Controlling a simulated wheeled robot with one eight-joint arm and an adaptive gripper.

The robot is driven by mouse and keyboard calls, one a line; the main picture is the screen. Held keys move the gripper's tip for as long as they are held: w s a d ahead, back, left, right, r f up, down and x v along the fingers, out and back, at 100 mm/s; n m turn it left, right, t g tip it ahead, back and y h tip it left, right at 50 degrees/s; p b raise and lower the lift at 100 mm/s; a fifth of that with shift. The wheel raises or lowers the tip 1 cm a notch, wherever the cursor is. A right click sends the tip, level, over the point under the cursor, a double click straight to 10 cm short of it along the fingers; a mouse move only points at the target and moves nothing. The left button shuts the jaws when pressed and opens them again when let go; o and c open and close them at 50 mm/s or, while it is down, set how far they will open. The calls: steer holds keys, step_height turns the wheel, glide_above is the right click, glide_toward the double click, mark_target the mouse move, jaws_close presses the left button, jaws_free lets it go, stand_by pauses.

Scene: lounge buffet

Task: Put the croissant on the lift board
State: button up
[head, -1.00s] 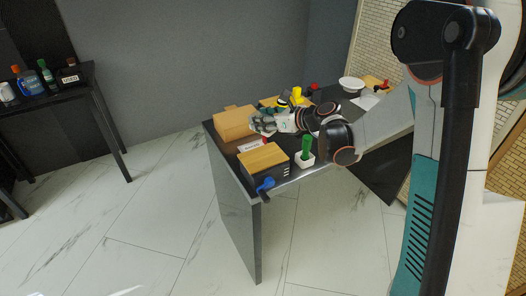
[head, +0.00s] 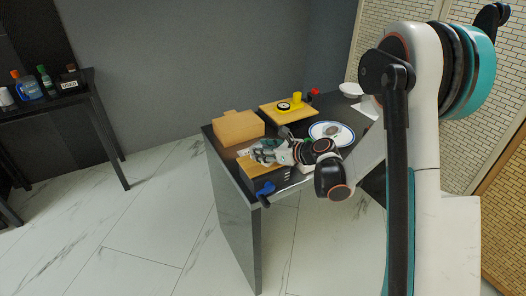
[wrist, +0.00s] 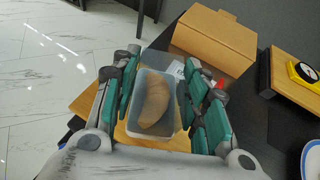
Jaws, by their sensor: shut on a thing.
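In the wrist view the brown croissant (wrist: 154,101) lies inside a translucent grey-blue box (wrist: 140,86). My gripper (wrist: 161,88) has its green-padded fingers on both sides of this box and is shut on it. The lift board (head: 256,172) is the wooden top of a dark block with a blue crank, at the table's near end. In the wrist view the wood of the lift board (wrist: 86,102) shows below and beside the box. In the head view my gripper (head: 262,152) is over the board's far part and hides it. I cannot tell whether the box touches the board.
A cardboard box (head: 238,127) stands just behind. A wooden board (head: 283,113) with a yellow cup and a yellow-black round object lies farther back. A blue-rimmed plate (head: 332,133) is to the right, near my arm. The table (head: 232,200) ends close to the crank.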

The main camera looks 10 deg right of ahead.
steer(key=shift+f, duration=0.1)
steer(key=o, duration=1.1)
steer(key=shift+c, duration=0.2)
steer(key=shift+r, duration=0.2)
steer(key=p+v, duration=0.2)
steer(key=v, duration=1)
steer(key=shift+p, duration=0.4)
steer(key=shift+o, duration=0.3)
steer(key=o, duration=0.8)
